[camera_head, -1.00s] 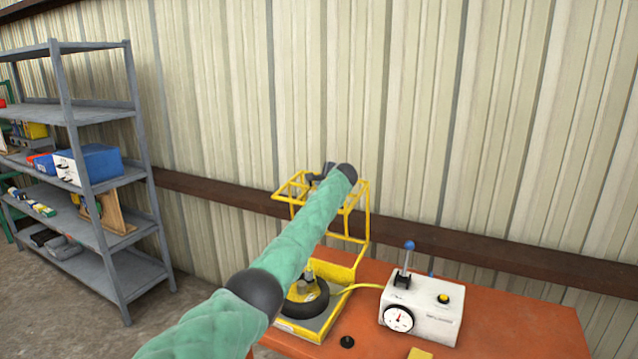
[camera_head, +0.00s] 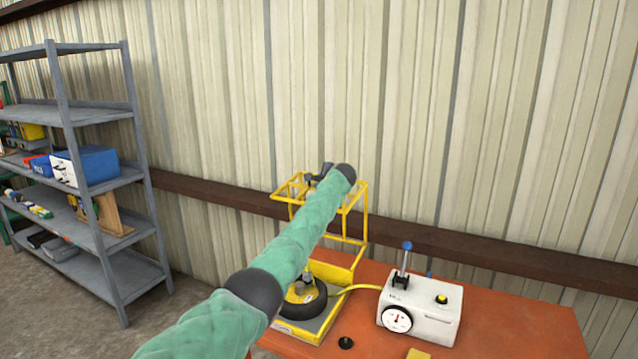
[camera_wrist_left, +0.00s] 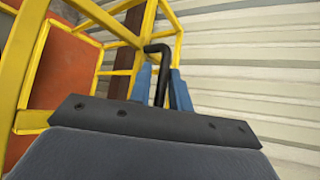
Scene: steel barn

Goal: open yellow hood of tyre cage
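The tyre cage's yellow hood (camera_head: 364,213) is a frame of thin bars, raised high above the yellow tray (camera_head: 309,328) on the orange table. A black tyre (camera_head: 305,308) lies in the tray, partly behind my left arm. My left gripper (camera_head: 316,176) is at the hood's upper left part, largely hidden by my forearm. In the left wrist view, yellow bars (camera_wrist_left: 100,22) run close beside the gripper. Its blue fingers (camera_wrist_left: 161,90) stand on either side of a bent black handle (camera_wrist_left: 160,62) and appear closed on it. My right gripper is out of view.
A white box with a gauge and blue-topped lever (camera_head: 420,308) stands right of the cage, joined by a yellow hose (camera_head: 358,288). A black knob (camera_head: 346,343) lies in front. Grey shelves (camera_head: 105,240) stand left. A corrugated wall (camera_head: 430,130) with a brown rail is behind.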

